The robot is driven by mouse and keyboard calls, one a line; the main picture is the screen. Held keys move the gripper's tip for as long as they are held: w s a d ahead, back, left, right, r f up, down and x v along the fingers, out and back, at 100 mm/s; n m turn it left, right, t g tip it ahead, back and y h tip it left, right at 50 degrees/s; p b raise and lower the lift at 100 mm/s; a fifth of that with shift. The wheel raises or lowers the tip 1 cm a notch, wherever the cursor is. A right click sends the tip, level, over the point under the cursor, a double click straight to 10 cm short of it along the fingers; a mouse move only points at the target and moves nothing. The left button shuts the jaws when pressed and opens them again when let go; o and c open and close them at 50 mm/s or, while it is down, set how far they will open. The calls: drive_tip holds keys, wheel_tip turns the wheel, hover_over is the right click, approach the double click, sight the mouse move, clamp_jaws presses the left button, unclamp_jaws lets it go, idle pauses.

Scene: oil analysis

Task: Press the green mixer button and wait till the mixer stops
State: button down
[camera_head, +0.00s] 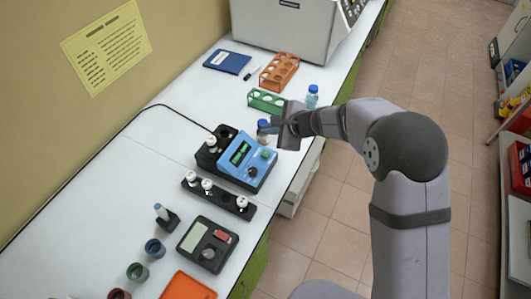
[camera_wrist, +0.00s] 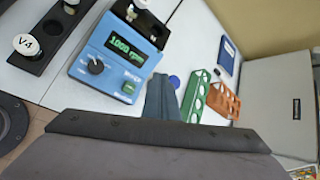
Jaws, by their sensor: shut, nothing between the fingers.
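The blue mixer (camera_head: 238,163) stands on the white table, with a lit green display that reads about 1000 rpm in the wrist view (camera_wrist: 131,50). Its round green button (camera_head: 265,154) is near the right side of the front panel; it also shows in the wrist view (camera_wrist: 128,88), beside the fingers. A black knob (camera_wrist: 96,66) is on the same panel. A white-capped vial (camera_head: 212,141) sits in the mixer's black rear part. My gripper (camera_head: 268,129) is shut and empty, beyond the button and apart from it.
A blue-capped bottle (camera_head: 262,124) is close to my fingers, partly hidden. Another bottle (camera_head: 312,97), a green rack (camera_head: 266,101) and an orange rack (camera_head: 279,71) stand farther back. A black holder with white-capped vials (camera_head: 218,194) is in front of the mixer.

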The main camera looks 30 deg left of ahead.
drive_tip(key=shift+f, duration=0.15)
drive_tip(key=b, duration=0.5)
hover_over(268, 155)
wheel_tip(268, 155, down, 7)
drive_tip(key=shift+d+r, duration=0.1)
drive_tip(key=shift+f+b, duration=0.85)
drive_tip(key=shift+b, duration=0.3)
drive_tip(key=shift+f+b, duration=0.9)
drive_tip(key=shift+b, duration=0.25)
idle(1.7)
drive_tip(key=shift+r, duration=0.1)
drive_tip(key=shift+r+p, duration=0.65)
drive_tip(key=shift+r, duration=0.15)
drive_tip(key=shift+r, duration=0.1)
drive_tip(key=shift+r+p, duration=1.95)
drive_tip(key=shift+r, duration=0.5)
